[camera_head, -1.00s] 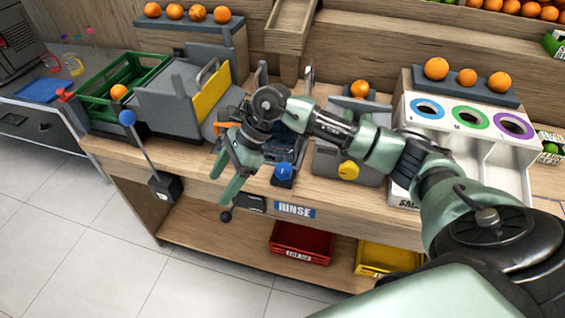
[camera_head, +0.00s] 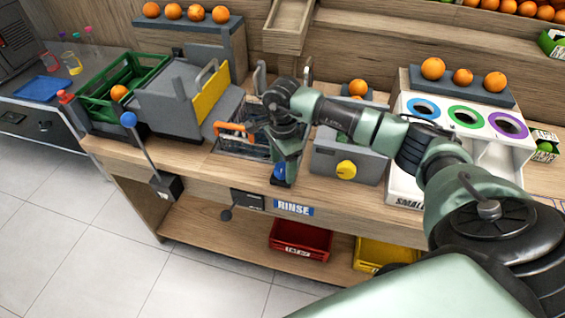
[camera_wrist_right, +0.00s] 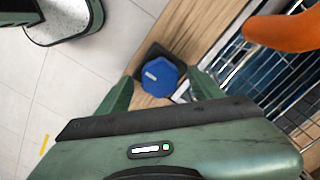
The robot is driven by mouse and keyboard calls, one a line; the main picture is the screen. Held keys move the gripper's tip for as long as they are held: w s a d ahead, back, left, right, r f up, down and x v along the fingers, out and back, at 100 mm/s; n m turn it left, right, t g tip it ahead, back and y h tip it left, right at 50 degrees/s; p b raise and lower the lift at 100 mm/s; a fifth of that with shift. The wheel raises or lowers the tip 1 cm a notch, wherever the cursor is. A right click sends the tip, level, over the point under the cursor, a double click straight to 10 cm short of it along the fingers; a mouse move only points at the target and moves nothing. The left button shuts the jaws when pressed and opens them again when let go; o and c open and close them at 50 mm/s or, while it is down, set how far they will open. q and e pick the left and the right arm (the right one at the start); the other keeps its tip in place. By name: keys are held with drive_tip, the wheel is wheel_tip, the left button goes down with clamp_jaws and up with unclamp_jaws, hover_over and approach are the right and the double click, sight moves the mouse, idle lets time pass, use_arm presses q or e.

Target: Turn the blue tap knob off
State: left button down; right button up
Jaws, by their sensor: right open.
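The blue tap knob (camera_head: 278,174) sits at the front edge of the wooden counter, above and left of the RINSE label, partly hidden by my right gripper (camera_head: 285,168). In the right wrist view the knob (camera_wrist_right: 158,77) is whole, on a dark base, with a short white mark on its top. My right gripper (camera_wrist_right: 160,92) is open, with one finger on each side of the knob in that picture. I cannot tell whether either finger touches it. My left gripper is not in view.
A sink basin with a wire rack (camera_head: 243,146) and an orange handle (camera_head: 235,131) lies just left of the gripper. A grey box with a yellow knob (camera_head: 346,169) stands to the right. A lever with a blue ball (camera_head: 128,119) rises at the left counter edge.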

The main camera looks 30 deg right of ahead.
drive_tip(key=shift+f, duration=0.2)
drive_tip(key=c, duration=1.4)
